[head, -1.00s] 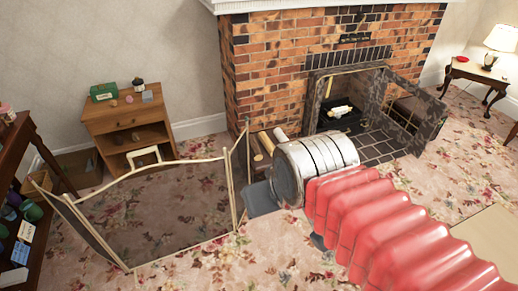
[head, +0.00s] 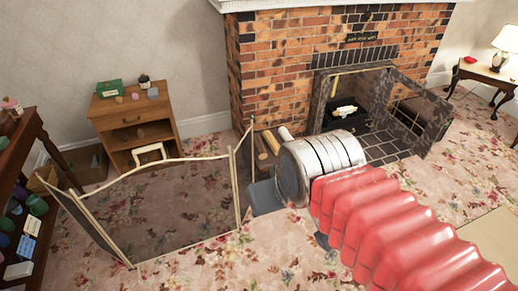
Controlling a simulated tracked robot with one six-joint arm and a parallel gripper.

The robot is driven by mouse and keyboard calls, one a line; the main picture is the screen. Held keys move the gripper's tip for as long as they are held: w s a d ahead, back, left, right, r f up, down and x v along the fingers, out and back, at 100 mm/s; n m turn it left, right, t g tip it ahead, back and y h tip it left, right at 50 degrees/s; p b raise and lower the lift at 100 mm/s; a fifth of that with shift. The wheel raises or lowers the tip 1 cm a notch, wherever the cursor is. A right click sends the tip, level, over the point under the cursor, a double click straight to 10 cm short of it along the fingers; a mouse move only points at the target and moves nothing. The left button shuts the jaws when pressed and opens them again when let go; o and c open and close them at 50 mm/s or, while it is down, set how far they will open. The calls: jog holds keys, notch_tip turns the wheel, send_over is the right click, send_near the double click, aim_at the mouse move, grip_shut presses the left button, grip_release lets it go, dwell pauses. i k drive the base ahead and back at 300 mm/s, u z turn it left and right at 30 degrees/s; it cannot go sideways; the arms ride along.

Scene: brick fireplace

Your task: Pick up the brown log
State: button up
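A tan-brown log (head: 270,143) lies beside the left side of the brick fireplace, partly hidden behind my arm. A paler log-like piece (head: 286,134) lies just right of it. My gripper (head: 262,197) shows only as a dark grey part left of my silver wrist, low in front of the logs. The wrist hides most of it, so I cannot see whether the fingers are open or hold anything. No contact with the log is visible.
A folding fire screen (head: 165,205) stands on the flowered carpet at left, close to my gripper. Behind it is a wooden cabinet (head: 150,113). The fireplace (head: 345,110) has an open mesh door (head: 415,117) at right. Carpet at lower middle is clear.

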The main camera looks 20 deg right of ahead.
aim_at(261, 151)
jog(key=k, duration=1)
jog(key=z, duration=1.3)
jog(key=i, duration=2.35)
